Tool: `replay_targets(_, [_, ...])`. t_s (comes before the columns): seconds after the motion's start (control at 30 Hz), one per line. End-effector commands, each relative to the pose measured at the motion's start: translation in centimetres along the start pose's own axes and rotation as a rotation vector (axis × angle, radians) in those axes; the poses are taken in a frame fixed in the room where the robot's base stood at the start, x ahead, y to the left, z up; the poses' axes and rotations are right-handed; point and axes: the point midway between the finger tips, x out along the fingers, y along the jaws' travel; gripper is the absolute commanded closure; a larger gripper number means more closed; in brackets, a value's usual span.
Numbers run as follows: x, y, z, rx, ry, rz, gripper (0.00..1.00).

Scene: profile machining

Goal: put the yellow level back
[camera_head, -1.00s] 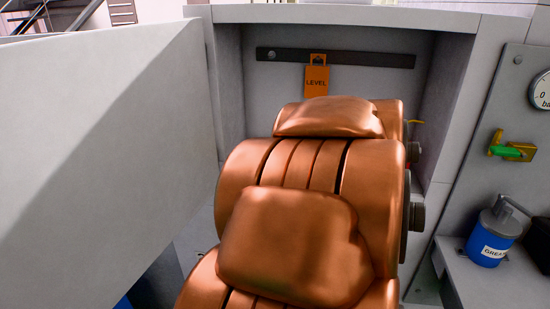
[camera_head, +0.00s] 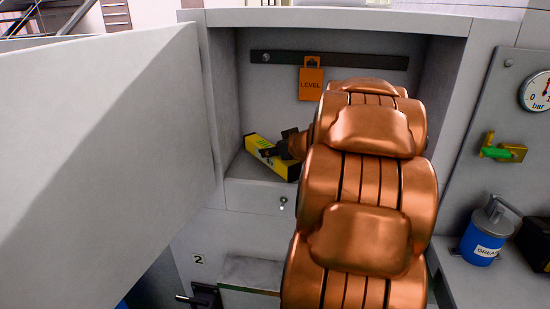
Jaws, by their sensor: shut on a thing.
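The yellow level (camera_head: 288,169), a yellow bar with dark parts, shows in the left part of the open grey recess (camera_head: 280,82), tilted down to the right in the picture. My dark gripper (camera_head: 276,150) is shut on it, coming from the right. My copper-coloured arm hides part of the recess to the right. I cannot tell whether the level touches the recess floor or is just above it. An orange tag reading LEVEL (camera_head: 311,88) hangs from a dark strip (camera_head: 350,61) on the recess's back wall, above and to the right of the level.
A large grey panel (camera_head: 90,150) stands close on the left. On the right are a gauge (camera_head: 537,92), a green-and-brass valve (camera_head: 500,152) and a blue grease can (camera_head: 482,240) on a ledge. A dark handle (camera_head: 203,297) sits below the label 2 (camera_head: 198,258).

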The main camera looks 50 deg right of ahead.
Motion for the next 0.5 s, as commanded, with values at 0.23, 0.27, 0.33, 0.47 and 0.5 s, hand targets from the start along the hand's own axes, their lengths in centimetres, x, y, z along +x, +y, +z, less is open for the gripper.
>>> replay_targets(0.23, [0.7,0.7,-0.4,-0.001,0.005,0.001,1.00])
replay_targets(0.27, [0.8,0.6,-0.3,0.000,0.006,0.000,1.00])
replay_targets(0.33, [1.0,0.5,0.2,0.002,0.007,-0.002,1.00])
replay_targets(0.47, [1.7,0.5,1.4,0.003,0.004,-0.003,1.00])
replay_targets(0.5, [1.8,0.5,1.7,0.003,0.003,-0.002,1.00])
